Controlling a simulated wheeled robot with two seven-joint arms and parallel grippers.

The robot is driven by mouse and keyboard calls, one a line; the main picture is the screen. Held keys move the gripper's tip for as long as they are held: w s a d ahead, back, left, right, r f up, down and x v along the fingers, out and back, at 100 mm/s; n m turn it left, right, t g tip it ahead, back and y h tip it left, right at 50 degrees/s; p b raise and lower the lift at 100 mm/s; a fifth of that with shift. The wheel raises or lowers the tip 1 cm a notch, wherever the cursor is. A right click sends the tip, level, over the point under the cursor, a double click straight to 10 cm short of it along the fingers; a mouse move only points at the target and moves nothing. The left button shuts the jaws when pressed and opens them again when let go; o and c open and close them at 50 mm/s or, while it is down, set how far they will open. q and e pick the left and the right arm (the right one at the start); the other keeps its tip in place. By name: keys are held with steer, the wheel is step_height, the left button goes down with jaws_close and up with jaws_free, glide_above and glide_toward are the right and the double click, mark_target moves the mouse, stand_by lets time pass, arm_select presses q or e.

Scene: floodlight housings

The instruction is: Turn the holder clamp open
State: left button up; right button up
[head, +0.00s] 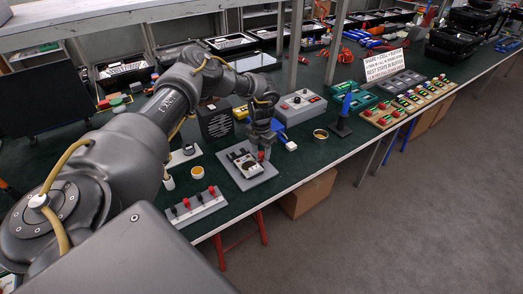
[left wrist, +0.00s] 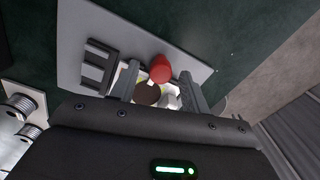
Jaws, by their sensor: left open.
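The holder (head: 243,162) is a black and white fixture on a grey plate (head: 262,177) near the front edge of the green table. A red knob (head: 261,156), seemingly the clamp's handle, stands at its right side. In the left wrist view the red knob (left wrist: 160,68) shows between the two fingertips, with a dark round part (left wrist: 147,95) and pale pieces below it. My left gripper (head: 263,148) is open, pointing down at the knob with a finger on either side. Whether a finger touches it I cannot tell. My right gripper is not in view.
The table edge is close on the right.

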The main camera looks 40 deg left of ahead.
arm_select(q)
steer(key=shift+f, duration=0.1)
steer(key=c, duration=1)
steer(key=shift+n, duration=0.3)
steer(key=n+p, duration=0.1)
steer(key=n, duration=0.1)
steer(key=shift+n, duration=0.3)
steer(key=n+p, duration=0.2)
steer(key=n, duration=0.3)
steer(key=shift+n, duration=0.3)
steer(key=n+p, duration=0.1)
steer(key=n, duration=0.3)
steer(key=n+p, duration=0.1)
steer(key=n, duration=0.4)
steer(key=shift+w, duration=0.1)
